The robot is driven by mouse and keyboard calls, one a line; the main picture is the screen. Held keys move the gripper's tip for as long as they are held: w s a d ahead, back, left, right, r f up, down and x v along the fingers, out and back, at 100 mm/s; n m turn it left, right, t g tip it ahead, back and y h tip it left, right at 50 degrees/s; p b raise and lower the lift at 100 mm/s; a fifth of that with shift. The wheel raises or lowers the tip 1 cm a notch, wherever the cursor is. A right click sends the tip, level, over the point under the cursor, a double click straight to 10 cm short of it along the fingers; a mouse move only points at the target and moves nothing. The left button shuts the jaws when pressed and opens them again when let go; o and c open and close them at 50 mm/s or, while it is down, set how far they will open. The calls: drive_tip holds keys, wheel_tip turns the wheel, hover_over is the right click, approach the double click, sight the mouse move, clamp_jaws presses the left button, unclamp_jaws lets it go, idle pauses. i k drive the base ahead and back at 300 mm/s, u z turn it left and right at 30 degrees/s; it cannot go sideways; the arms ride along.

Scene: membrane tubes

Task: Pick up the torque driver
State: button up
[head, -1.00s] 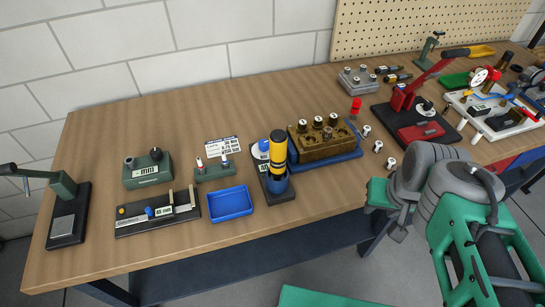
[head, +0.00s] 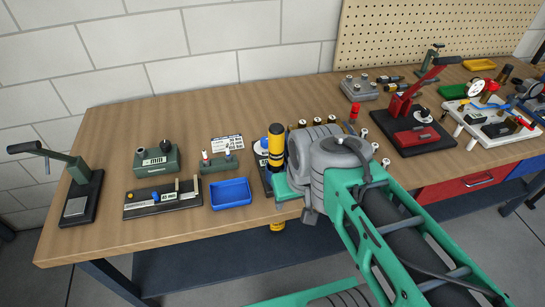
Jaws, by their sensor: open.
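The torque driver (head: 276,145) appears to be the upright yellow-and-black banded cylinder near the middle of the bench. Its lower part stands at a dark stand with blue parts (head: 263,172), now partly hidden by my wrist. My gripper (head: 287,188) is at the front right of the driver, close to it in the picture. The grey wrist and green arm hide most of the fingers. I cannot tell whether the gripper touches the driver, and nothing is seen held in it.
A blue tray (head: 230,193) lies left of the driver, with a green two-post stand (head: 219,163) behind it. A green gauge block (head: 157,160) and a lever press (head: 82,190) are farther left. A red press (head: 412,125) stands right. The brass block behind my wrist is mostly hidden.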

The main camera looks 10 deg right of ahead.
sight(276, 131)
drive_tip(key=u, duration=0.9)
drive_tip(key=k, duration=0.8)
drive_tip(key=u, duration=0.7)
drive_tip(key=i, duration=0.5)
